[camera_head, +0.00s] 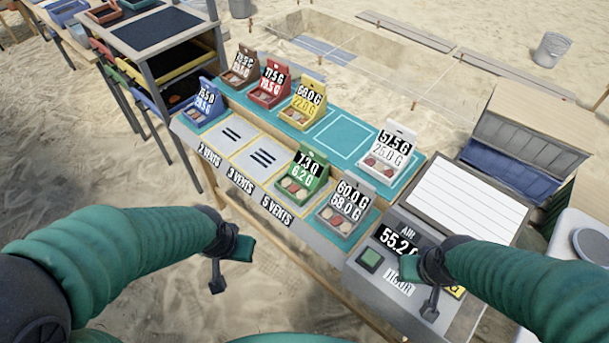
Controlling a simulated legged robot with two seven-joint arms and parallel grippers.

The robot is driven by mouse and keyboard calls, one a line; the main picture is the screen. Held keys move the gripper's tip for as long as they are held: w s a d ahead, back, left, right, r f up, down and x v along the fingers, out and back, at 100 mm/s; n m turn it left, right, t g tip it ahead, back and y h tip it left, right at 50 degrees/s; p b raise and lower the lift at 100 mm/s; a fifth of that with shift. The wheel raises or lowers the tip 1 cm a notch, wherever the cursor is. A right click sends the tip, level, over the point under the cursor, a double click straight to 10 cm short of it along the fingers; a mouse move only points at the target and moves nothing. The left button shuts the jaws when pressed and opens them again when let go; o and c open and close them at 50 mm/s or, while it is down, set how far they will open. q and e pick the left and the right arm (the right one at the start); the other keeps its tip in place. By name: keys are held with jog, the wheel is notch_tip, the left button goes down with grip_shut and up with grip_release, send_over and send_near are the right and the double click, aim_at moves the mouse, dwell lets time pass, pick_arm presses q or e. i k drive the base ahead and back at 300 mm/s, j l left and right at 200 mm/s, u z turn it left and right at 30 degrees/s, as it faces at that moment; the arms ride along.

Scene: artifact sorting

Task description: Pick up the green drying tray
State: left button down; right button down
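The green drying tray (313,185) stands on the front strip of the table, labelled 7.3 G and 6.2 G, with small round pieces in it. It is between a marked slot on its left and a grey tray (339,224) on its right. My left gripper (230,266) is open and empty, in front of the table and to the lower left of the green tray. My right gripper (420,286) looks open and empty, over the grey scale panel at the right, apart from the green tray.
Blue (199,116), brown (238,76), red (268,97), yellow (297,117) and white (379,172) trays stand around the table. A panel (369,258) reading 55.2 lies at the right. A lined board (466,203) stands behind it. Two marked slots left of the green tray are empty.

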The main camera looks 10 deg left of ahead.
aim_at(307, 173)
jog(key=i+j+z, duration=0.4)
jog(key=j, duration=0.15)
jog(key=i+j+z, duration=0.15)
jog(key=j, duration=0.2)
jog(key=i+j+z, duration=0.2)
jog(key=j, duration=0.15)
jog(key=i+j+z, duration=0.2)
jog(key=j, duration=0.2)
jog(key=j+z, duration=0.2)
jog(key=j, duration=0.15)
